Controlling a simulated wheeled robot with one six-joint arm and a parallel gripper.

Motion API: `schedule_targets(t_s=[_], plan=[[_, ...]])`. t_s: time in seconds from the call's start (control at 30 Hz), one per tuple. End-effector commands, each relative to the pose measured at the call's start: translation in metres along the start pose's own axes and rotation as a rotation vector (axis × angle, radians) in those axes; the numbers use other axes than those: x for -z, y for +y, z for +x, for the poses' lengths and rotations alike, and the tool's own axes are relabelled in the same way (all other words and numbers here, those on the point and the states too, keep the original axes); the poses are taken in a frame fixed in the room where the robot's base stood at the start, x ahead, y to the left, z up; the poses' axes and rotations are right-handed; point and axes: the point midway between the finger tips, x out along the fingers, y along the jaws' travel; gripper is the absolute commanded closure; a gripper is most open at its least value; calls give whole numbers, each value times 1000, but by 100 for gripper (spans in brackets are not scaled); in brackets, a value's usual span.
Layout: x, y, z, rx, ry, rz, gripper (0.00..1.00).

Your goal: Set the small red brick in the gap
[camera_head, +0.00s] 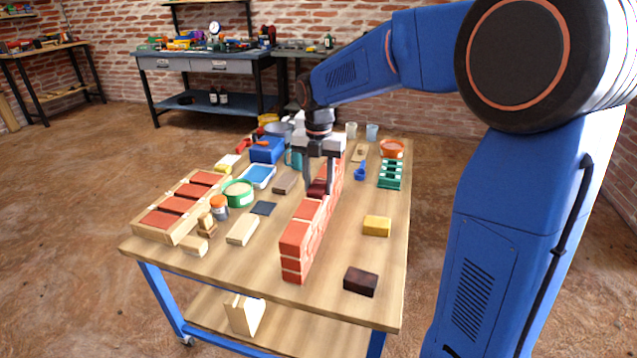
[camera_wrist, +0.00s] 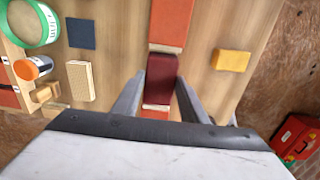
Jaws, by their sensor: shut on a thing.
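A low red brick wall (camera_head: 300,240) runs lengthwise along the wooden table. My gripper (camera_head: 320,188) is above the wall, pointing down, with its fingers on either side of a small dark red brick (camera_head: 317,189). In the wrist view the dark red brick (camera_wrist: 161,80) sits between the two fingers (camera_wrist: 160,95), in line with the wall. A lighter orange-red wall brick (camera_wrist: 170,22) lies beyond it, and a pale strip shows at its near end. Whether the brick rests fully down in the gap cannot be told.
A wooden tray of red bricks (camera_head: 139,226) stands at the left. A dark brown brick (camera_head: 361,281) and a yellow sponge-like block (camera_head: 377,226) lie right of the wall. A green tub (camera_head: 238,193), a pale block (camera_head: 242,230) and a green rack (camera_head: 391,175) also stand on the table.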

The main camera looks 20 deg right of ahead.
Motion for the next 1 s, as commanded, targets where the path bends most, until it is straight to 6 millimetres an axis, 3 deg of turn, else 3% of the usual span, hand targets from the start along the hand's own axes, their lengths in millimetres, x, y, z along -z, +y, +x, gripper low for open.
schedule_targets(t_s=[0.03, 0.1, 0.53, 1.0], plan=[[0, 0, 0, 0, 0, 0, 54], [0, 0, 0, 0, 0, 0, 43], [0, 0, -10, -1, -1, 0, 43], [0, 0, -94, -2, -2, 0, 43]])
